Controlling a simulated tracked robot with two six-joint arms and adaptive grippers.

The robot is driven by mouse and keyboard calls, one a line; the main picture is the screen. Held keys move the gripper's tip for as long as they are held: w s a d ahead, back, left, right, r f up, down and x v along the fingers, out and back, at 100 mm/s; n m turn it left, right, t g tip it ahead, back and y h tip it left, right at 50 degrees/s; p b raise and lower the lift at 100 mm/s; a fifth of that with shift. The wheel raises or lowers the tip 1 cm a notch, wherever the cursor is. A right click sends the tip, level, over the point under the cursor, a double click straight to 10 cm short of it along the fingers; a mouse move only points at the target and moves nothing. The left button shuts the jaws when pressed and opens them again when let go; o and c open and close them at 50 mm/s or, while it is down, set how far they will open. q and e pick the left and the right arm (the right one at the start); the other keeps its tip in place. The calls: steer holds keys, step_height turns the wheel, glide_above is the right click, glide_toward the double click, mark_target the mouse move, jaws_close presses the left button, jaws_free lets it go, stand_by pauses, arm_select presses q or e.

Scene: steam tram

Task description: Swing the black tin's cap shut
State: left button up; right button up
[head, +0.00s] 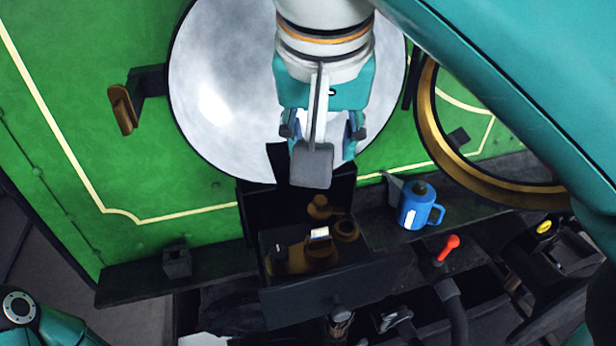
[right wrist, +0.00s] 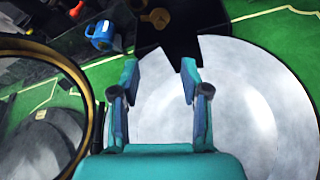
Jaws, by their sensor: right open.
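A small dark tin-like object (head: 278,258) stands at the left inside an open black drawer (head: 330,296) in the head view. It is too small and dark to tell whether it is the black tin or how its cap stands. My right gripper (head: 322,135) is open and empty, above and behind the drawer, in front of the white round disc; it also shows open in the right wrist view (right wrist: 158,82). A grey plate on my wrist partly covers the view between its fingers. My left gripper is not in view.
The drawer also holds several brown pieces (head: 320,255). A blue jug (head: 418,206) stands on the dark ledge right of the drawer. A red-knobbed lever (head: 450,243) is farther right. A brass-rimmed ring (head: 432,115) and brown handle (head: 122,108) flank the white disc (head: 215,100).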

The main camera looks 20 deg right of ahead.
mark_target(319, 199)
steer(key=b+x, duration=0.2)
steer(key=x, duration=1.2)
steer(key=shift+w+f, duration=0.15)
steer(key=shift+f, duration=0.15)
jaws_close()
